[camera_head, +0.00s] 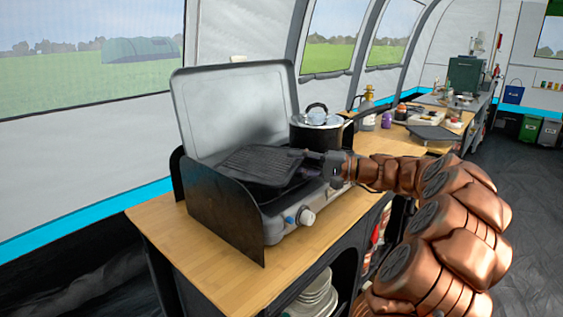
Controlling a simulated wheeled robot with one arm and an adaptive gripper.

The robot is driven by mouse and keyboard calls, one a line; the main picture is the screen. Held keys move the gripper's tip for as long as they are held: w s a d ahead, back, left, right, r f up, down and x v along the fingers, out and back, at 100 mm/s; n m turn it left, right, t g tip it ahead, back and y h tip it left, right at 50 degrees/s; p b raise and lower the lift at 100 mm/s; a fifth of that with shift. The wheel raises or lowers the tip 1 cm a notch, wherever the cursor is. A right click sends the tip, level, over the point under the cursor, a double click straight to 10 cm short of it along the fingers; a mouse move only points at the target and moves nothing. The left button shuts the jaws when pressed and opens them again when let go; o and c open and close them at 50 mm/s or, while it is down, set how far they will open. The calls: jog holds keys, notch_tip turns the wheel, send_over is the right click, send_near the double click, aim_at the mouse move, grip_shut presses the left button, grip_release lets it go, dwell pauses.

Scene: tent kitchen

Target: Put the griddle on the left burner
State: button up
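The black ridged griddle (259,166) is over the left side of the camping stove (274,224). I cannot tell whether it rests flat on the left burner or is held slightly above it. The burner under it is mostly hidden. My gripper (304,162) comes in from the right, and its fingertips are at the griddle's right edge. The dark fingers blend with the griddle, so their closure and grip are unclear.
A lidded pot (317,131) stands on the stove's right side, close behind my gripper. The raised lid (232,108) and black side panel (225,214) bound the stove. The wooden counter (165,232) is clear at the front left.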

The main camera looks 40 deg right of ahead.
jog(key=v, duration=0.6)
jog(key=shift+s+d, duration=0.2)
jog(key=shift+s, duration=0.05)
dwell(0.3)
